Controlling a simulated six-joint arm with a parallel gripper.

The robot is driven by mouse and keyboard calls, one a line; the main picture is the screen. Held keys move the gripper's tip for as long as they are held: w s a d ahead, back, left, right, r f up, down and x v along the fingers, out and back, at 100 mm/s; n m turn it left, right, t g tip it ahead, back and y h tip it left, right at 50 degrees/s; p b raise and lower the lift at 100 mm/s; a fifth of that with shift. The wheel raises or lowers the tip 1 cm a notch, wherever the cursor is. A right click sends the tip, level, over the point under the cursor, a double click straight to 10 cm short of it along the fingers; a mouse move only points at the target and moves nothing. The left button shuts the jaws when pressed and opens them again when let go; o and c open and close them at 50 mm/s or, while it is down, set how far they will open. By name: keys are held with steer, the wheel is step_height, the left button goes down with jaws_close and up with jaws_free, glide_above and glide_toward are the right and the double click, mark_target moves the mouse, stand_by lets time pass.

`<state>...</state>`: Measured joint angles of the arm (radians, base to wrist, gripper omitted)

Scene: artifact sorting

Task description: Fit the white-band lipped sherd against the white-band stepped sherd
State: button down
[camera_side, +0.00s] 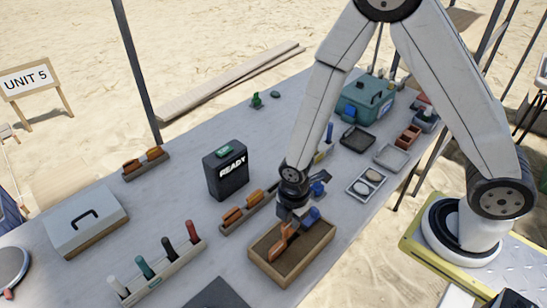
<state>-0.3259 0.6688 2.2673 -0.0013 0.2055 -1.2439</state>
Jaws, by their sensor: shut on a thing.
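My gripper (291,221) points down over a wooden tray (262,262) near the front of the table. It is shut on an orange-brown sherd (284,238), which hangs inside the tray's outline. I cannot tell whether this sherd touches the tray floor or another sherd there. Its band and its lip or step are too small to make out. More orange-brown pieces, including one piece (232,215), sit in a dark rack just left of my gripper. I cannot tell which piece is the white-band stepped sherd.
A black READY box (227,172) stands behind the rack. A holder with several coloured-handled tools (168,267) lies left of the tray. A grey case (85,222) is at far left. A green toolbox (364,101) and small trays (357,139) stand at back right.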

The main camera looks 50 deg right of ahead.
mark_target(291, 232)
steer(key=shift+f, duration=0.7)
steer(key=shift+f, duration=2.4)
stand_by(1.6)
steer(key=c, duration=0.6)
jaws_free()
steer(key=shift+r, duration=0.15)
steer(key=shift+r, duration=3.8)
